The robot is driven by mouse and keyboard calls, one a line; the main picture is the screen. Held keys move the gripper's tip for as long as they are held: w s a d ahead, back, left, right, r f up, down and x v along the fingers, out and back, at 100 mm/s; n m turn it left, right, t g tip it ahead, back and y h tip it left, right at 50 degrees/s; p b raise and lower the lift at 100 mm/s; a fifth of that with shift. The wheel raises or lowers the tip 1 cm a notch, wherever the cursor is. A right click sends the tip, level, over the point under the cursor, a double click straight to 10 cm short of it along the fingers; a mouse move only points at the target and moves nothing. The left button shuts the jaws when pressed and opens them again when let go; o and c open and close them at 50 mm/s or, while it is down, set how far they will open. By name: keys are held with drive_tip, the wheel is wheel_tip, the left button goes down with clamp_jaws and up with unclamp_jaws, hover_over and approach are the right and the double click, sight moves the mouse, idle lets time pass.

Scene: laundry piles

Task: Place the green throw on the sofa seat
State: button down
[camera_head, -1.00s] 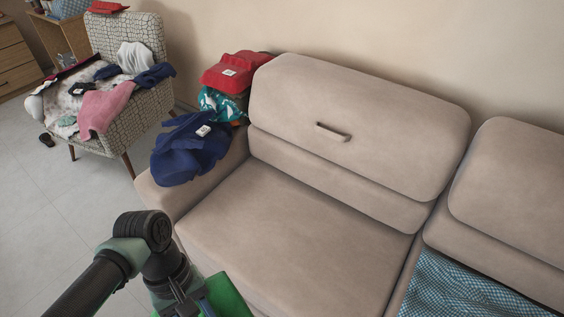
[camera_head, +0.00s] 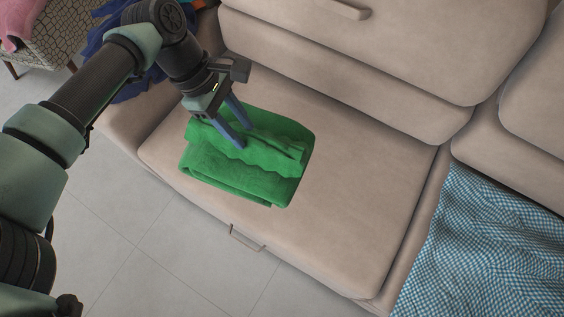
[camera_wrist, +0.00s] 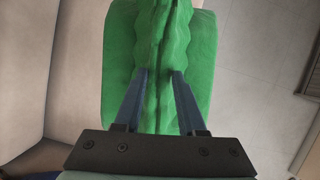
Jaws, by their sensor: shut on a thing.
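The green throw (camera_head: 245,182) is a folded bundle at the front left part of the beige sofa seat (camera_head: 345,200) in the head view. My gripper (camera_head: 244,137) reaches down from the upper left and is shut on a raised fold along the top of the throw. In the wrist view, the two blue fingers pinch the ridge of the green throw (camera_wrist: 118,60) from both sides. The throw is over the seat; whether its underside touches the cushion I cannot tell.
A blue checked cloth (camera_head: 490,245) covers the seat at the right. Dark blue clothing (camera_head: 120,80) lies on the left armrest, partly behind my arm. The sofa backrest (camera_head: 400,50) rises behind. The seat right of the throw is clear.

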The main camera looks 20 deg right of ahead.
sight(258, 125)
drive_tip(key=w+d+f+n+t+b, duration=0.1)
drive_tip(key=f+n+b, duration=0.1)
drive_tip(key=f+b, duration=0.1)
drive_tip(key=w+d+f+n+t+h+b, duration=0.1)
drive_tip(key=w+d+f+n+b, duration=0.1)
drive_tip(key=b, duration=0.4)
drive_tip(key=w+d+f+n+b, duration=0.1)
drive_tip(key=f+n+b, duration=0.2)
drive_tip(key=b, duration=0.2)
drive_tip(key=shift+w+d+f+n+t, duration=0.25)
drive_tip(key=shift+d+f+n+t, duration=0.05)
drive_tip(key=shift+t, duration=0.1)
drive_tip(key=w+d+f+n+t+b, duration=0.1)
drive_tip(key=d+f+n+b, duration=0.2)
drive_tip(key=f+b, duration=0.5)
drive_tip(key=w+d+f+n+t+b, duration=0.2)
drive_tip(key=f+n+b, duration=0.3)
drive_tip(key=b, duration=0.8)
wheel_tip(258, 125, down, 3)
drive_tip(key=shift+d+y, duration=0.3)
drive_tip(key=shift+d, duration=0.45)
drive_tip(key=shift+f, duration=0.15)
drive_tip(key=shift+c, duration=2.4)
unclamp_jaws()
drive_tip(key=p+v, duration=0.5)
drive_tip(key=v, duration=0.7)
drive_tip(key=shift+p, duration=0.3)
